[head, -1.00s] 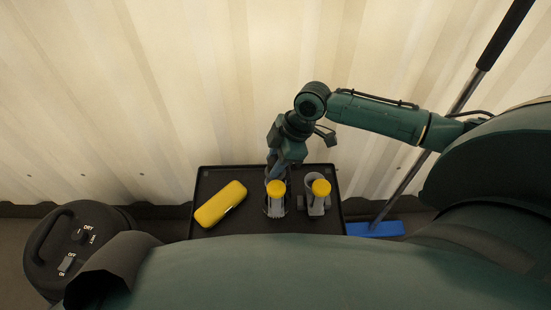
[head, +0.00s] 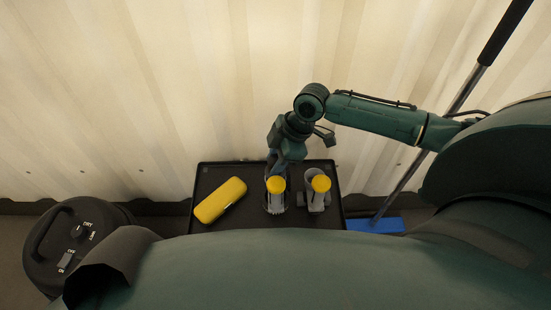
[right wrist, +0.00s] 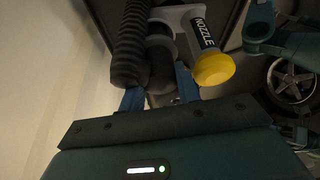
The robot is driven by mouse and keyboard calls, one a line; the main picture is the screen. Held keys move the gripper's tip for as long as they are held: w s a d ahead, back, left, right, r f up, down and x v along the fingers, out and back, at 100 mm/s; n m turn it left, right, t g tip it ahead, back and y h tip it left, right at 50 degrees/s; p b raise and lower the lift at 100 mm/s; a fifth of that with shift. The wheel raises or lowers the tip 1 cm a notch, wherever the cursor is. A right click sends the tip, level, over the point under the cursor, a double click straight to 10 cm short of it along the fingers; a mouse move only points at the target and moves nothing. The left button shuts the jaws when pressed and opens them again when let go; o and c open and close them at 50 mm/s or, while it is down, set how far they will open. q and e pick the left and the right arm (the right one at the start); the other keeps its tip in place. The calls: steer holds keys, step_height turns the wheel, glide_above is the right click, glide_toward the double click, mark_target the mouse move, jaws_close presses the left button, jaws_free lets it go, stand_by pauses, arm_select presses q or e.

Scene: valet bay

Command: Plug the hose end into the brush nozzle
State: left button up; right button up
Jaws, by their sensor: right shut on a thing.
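My right gripper (head: 277,171) is over the tray, at the back of the left of two grey nozzles with yellow round ends. In the right wrist view its blue fingers (right wrist: 158,92) are shut on the dark end of a black ribbed hose (right wrist: 133,40). A pale nozzle (right wrist: 180,15), labelled "NOZZLE" and with a yellow end (right wrist: 214,69), lies close beside the hose. The left nozzle (head: 276,184) has a toothed, brush-like front edge. The right nozzle (head: 320,183) stands beside it. I cannot tell whether hose and nozzle touch. My left gripper is out of view.
The black tray (head: 236,221) also holds a yellow case (head: 220,200) at left. A black round machine with switches (head: 75,245) stands at lower left. A broom with a blue head (head: 374,225) leans at right. A pale corrugated wall (head: 150,90) is behind the tray.

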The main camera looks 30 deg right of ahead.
steer(key=shift+f, duration=0.2)
steer(key=shift+f+b, duration=0.4)
steer(key=shift+f, duration=0.35)
steer(key=shift+f, duration=0.1)
steer(key=shift+f, duration=0.15)
stand_by(0.3)
steer(key=o, duration=1.5)
steer(key=shift+c, duration=0.2)
